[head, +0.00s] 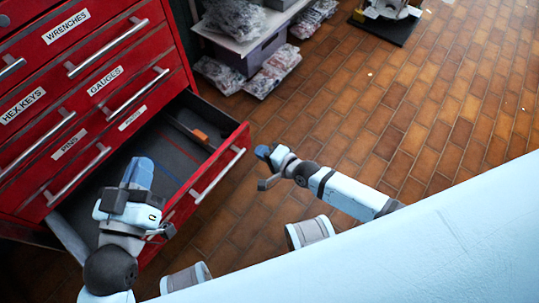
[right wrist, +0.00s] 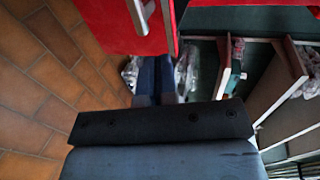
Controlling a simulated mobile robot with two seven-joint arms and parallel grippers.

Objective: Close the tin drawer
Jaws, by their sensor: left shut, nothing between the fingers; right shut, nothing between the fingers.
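A red drawer stands open low on the red cabinet, its front (head: 222,160) with a long silver handle (head: 218,174) facing right; I cannot read a tin label on it. Inside are a dark floor and a small orange item (head: 200,135). My left gripper (head: 140,172) is shut and empty; it overlaps the open drawer's left part in the head view, and its height above it is unclear. My right gripper (head: 263,152) is shut and empty, just right of the drawer front's far end, apparently apart from it. In the right wrist view its blue fingers (right wrist: 156,78) point towards a red front (right wrist: 120,25).
The closed drawers above carry labels such as WRENCHES (head: 66,26), GAUGES and HEX KEYS, with silver handles. A grey shelf (head: 245,45) with bagged goods stands behind. The brown tile floor (head: 400,110) is open to the right.

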